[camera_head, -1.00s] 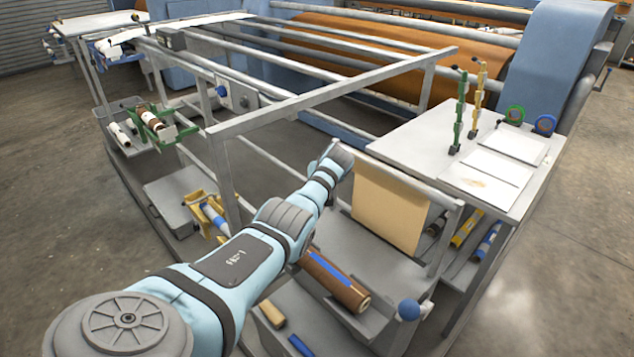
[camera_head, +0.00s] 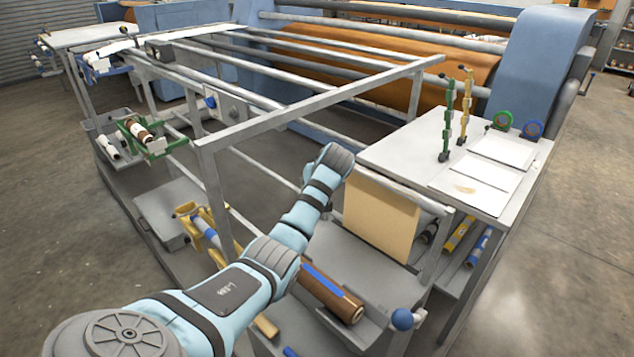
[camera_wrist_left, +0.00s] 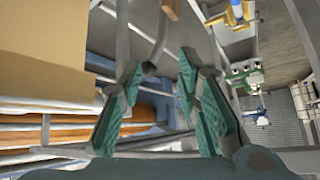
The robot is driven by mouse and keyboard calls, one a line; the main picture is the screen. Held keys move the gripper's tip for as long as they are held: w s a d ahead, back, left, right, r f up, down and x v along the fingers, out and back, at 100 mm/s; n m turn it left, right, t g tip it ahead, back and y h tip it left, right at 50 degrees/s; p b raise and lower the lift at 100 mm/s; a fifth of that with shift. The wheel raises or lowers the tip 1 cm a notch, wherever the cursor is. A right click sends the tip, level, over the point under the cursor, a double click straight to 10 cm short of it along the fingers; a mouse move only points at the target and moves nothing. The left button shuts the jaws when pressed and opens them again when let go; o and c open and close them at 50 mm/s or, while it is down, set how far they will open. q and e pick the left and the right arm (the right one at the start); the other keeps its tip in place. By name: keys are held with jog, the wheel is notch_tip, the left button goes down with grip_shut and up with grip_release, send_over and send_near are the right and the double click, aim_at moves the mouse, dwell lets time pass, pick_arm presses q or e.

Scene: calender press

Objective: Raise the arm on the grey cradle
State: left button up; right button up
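A grey cradle (camera_head: 375,333) at the lower middle of the head view bears a brown roll (camera_head: 330,292) with a blue stripe. A blue ball knob (camera_head: 402,319) sits at its right end; I cannot make out an arm on the cradle clearly. My left arm reaches over the bench beyond the roll, its wrist beside the tan sheet (camera_head: 380,215). The left fingers are hidden in the head view. In the wrist view the left gripper (camera_wrist_left: 160,85) has its green fingers apart, and a grey rod (camera_wrist_left: 155,45) shows beyond them. My right gripper is out of view.
A metal frame (camera_head: 300,105) stands behind my left arm. A yellow cradle (camera_head: 187,210) and a green cradle (camera_head: 155,145) are at the left. A table (camera_head: 400,155) with green and yellow stands is at the right. Rolls (camera_head: 458,235) lie below it.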

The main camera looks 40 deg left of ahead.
pick_arm(q)
jog(key=v, duration=0.5)
jog(key=shift+r, duration=0.2)
